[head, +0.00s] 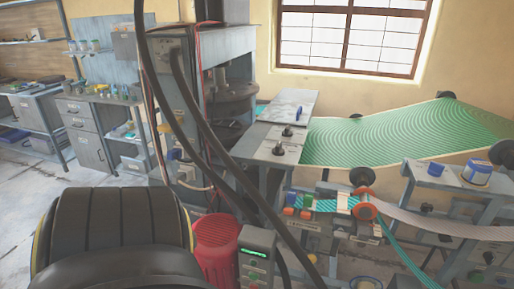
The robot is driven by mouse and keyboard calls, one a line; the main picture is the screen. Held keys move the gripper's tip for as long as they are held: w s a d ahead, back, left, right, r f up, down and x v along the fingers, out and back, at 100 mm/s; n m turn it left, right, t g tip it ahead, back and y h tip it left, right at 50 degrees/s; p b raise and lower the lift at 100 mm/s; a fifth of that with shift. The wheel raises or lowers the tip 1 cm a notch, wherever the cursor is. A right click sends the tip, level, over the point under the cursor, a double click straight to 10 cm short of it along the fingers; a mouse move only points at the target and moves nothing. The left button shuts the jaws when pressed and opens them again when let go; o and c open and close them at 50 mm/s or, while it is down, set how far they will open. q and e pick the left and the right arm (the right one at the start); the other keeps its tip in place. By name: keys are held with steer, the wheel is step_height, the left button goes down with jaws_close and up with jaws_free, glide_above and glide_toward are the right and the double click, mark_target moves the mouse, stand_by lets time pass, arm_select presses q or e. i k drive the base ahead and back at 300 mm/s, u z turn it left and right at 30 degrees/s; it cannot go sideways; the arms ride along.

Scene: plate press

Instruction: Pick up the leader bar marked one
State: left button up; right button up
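No bar with a readable mark "one" shows in the head view, so I cannot tell which thing is the leader bar. A pale flat plate (289,106) with a small blue part on it lies on the grey table of the press (234,100). Neither of my grippers is in view.
A green patterned sheet (405,135) slopes up to the right. A red ribbed bin (216,245) and a grey control box (257,258) stand below the press. A blue cup and a jar (476,175) sit on a stand at right. Dark cables cross the middle. Floor shows at left.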

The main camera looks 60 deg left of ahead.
mark_target(291, 197)
steer(key=u, duration=1.55)
steer(key=k, duration=0.2)
steer(key=u, duration=1.1)
